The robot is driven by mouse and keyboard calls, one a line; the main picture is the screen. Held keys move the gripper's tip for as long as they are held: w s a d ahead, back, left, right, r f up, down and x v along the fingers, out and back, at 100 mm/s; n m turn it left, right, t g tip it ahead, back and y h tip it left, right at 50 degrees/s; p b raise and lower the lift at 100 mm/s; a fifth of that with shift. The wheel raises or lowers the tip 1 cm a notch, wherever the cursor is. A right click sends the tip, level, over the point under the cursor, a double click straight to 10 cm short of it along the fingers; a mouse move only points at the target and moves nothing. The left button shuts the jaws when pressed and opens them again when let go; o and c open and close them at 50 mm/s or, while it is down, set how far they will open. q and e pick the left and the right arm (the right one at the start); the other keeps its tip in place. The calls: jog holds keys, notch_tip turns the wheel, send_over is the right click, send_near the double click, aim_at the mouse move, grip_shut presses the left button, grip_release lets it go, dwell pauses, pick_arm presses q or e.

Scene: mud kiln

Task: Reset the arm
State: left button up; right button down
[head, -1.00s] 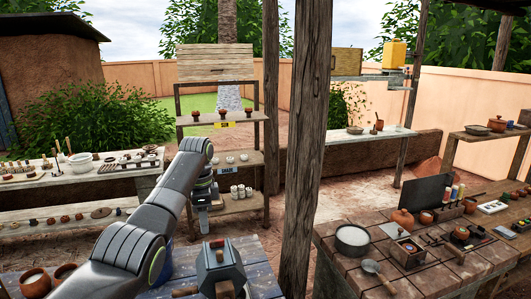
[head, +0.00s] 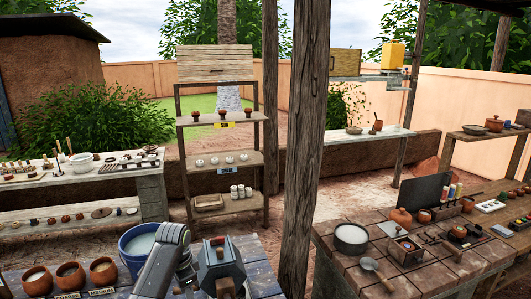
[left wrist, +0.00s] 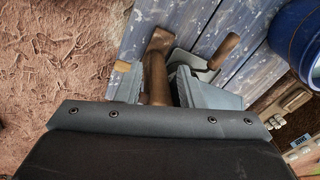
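My left arm (head: 164,258) is folded low at the bottom of the head view, over the near blue-grey plank table. A brown wooden-handled tool (left wrist: 156,68) shows between the fingers. It looks to be lying below rather than gripped, but its lower end is hidden by the gripper body. A trowel (left wrist: 207,65) lies beside it. My right gripper cannot be identified in either view.
A blue bucket (head: 138,243) and several clay pots (head: 70,273) stand left of my arm. A wooden post (head: 303,150) rises between this table and the brick-topped table (head: 335,262).

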pick_arm(q)
jog(key=s+a+f+n+t, duration=0.1)
jog(key=s+a+f+n, duration=0.2)
jog(key=s+f, duration=0.45)
jog(key=s+a+f+n, duration=0.2)
jog(key=s+f, duration=0.2)
jog(key=s, duration=0.7)
jog(key=s+a+r+n+t+y, duration=0.1)
jog(key=s+a+r+n, duration=0.15)
jog(key=s, duration=0.95)
jog(key=s+a+r+n+t+y, duration=0.1)
jog(key=s+r+n, duration=0.25)
jog(key=s, duration=0.75)
notch_tip(320, 180, down, 33)
jog(key=a+g+b, duration=0.2)
jog(key=b, duration=0.6)
jog(key=s+d+f+b, duration=0.1)
jog(key=s+f+b, duration=0.2)
jog(key=s+f, duration=0.5)
jog(key=s+f+h+b, duration=0.1)
jog(key=s+f+b, duration=0.2)
jog(key=s+f, duration=0.4)
notch_tip(320, 180, down, 8)
jog(key=shift+s+d+r+g, duration=0.1)
jog(key=shift+s+d+g, duration=0.25)
jog(key=shift+g, duration=0.05)
